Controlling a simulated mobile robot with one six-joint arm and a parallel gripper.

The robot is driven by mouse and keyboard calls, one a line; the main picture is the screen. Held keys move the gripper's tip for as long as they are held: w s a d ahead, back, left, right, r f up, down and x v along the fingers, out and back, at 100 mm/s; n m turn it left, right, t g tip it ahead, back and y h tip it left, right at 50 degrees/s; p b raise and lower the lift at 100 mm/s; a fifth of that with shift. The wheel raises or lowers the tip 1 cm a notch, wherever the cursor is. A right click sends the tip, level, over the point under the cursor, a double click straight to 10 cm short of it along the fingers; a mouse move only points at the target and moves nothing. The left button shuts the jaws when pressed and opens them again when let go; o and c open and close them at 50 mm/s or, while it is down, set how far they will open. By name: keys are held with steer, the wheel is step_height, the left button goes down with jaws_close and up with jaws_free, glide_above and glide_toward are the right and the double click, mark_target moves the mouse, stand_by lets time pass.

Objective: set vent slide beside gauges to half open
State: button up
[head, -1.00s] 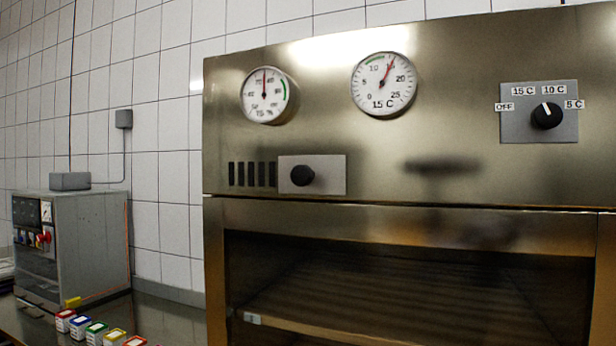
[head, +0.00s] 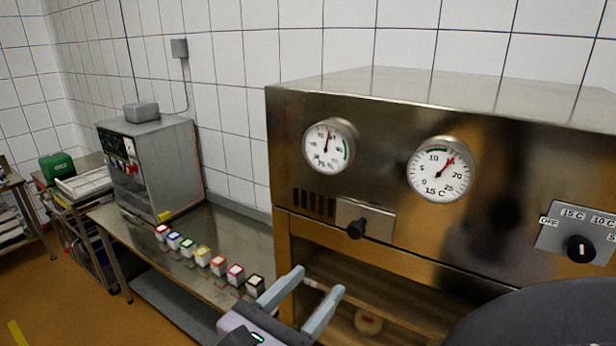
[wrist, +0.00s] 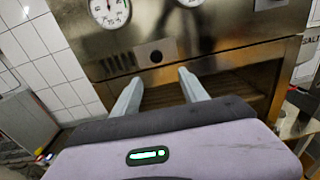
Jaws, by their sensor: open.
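The vent slide (head: 364,219) is a steel plate with a black knob (head: 357,229) on the cabinet front, below the two round gauges. The plate sits to the right of several dark vent slots (head: 313,204), which show uncovered. The left gauge (head: 330,146) and the right gauge (head: 440,170) have white dials. My gripper (head: 312,283) is open and empty, below and left of the knob and apart from it. In the wrist view the knob (wrist: 156,56) is ahead, above and between the two fingertips (wrist: 160,76), with the slots (wrist: 117,64) to its left.
A rotary dial (head: 580,248) with temperature labels is on the cabinet's right. Below the slide is a shelved compartment (head: 390,295). Several coloured small boxes (head: 203,256) stand on the steel table (head: 221,228) at left, with a grey box unit (head: 152,165) behind.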

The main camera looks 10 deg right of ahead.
mark_target(353, 232)
steer(key=x, duration=1.7)
steer(key=shift+w+a+r, duration=0.25)
steer(key=shift+w+r, duration=0.1)
steer(key=shift+w, duration=0.05)
steer(key=shift+c, duration=0.2)
jaws_close()
steer(key=shift+a, duration=0.1)
